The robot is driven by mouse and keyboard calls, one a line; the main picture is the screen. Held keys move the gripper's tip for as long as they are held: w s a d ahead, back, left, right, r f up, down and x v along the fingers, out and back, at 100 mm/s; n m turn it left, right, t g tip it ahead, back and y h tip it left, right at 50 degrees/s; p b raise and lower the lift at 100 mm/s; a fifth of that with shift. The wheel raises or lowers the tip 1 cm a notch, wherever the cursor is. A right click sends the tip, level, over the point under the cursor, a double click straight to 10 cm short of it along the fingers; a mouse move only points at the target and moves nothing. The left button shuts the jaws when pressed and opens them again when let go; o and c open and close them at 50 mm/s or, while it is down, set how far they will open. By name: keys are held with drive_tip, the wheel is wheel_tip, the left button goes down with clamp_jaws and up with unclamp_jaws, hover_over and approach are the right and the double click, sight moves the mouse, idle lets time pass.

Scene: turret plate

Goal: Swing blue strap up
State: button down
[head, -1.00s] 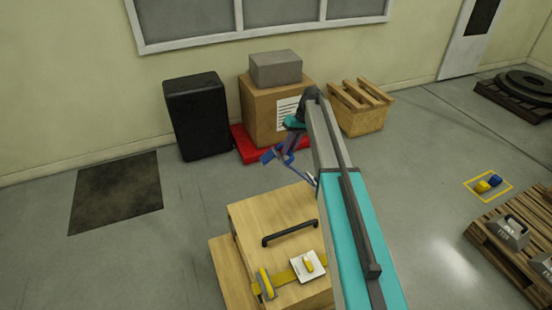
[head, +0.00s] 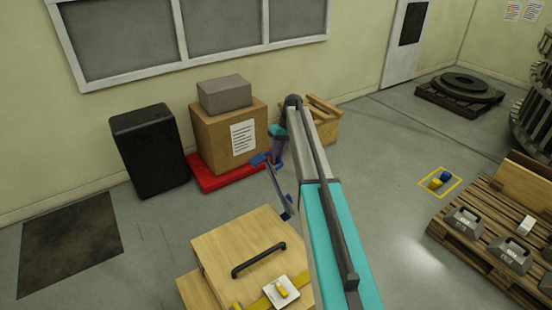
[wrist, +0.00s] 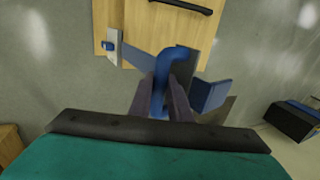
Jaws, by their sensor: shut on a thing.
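My gripper (wrist: 172,95) is shut on the blue handle end of the blue strap (wrist: 147,62). In the wrist view the strap runs from a pale bracket with a blue knob (wrist: 109,46) on the wooden crate's side to my fingers. In the head view the strap (head: 278,188) slants up from beside the wooden crate (head: 225,250) to my gripper (head: 277,152). My gripper is beyond the crate and apart from it. My arm hides the crate's right side.
A cardboard box (head: 215,140) with a grey block (head: 224,94) stands on a red base (head: 210,180). A black case (head: 150,150) is left of it, a slatted wooden box (head: 325,120) behind my arm. A pallet with weights (head: 490,225) is at right.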

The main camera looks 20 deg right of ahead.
drive_tip(key=shift+f, duration=0.45)
drive_tip(key=c, duration=2.1)
unclamp_jaws()
drive_tip(key=o, duration=0.5)
drive_tip(key=shift+w+f, duration=0.15)
drive_tip(key=shift+w, duration=0.15)
drive_tip(key=shift+c, duration=0.2)
drive_tip(key=shift+r, duration=0.25)
drive_tip(key=shift+r, duration=0.15)
drive_tip(key=shift+r, duration=0.55)
drive_tip(key=shift+s+a+r+b, duration=0.1)
drive_tip(key=shift+s+r+b, duration=0.2)
drive_tip(key=shift+r, duration=0.2)
drive_tip(key=shift+s+a+r+b, duration=0.1)
drive_tip(key=shift+s+r+b, duration=0.15)
drive_tip(key=shift+r, duration=0.25)
drive_tip(key=s+a+r+b, duration=0.1)
drive_tip(key=s+a+b, duration=0.1)
drive_tip(key=s, duration=1.2)
drive_tip(key=shift+s+a+r, duration=0.25)
drive_tip(key=shift+s+a, duration=0.1)
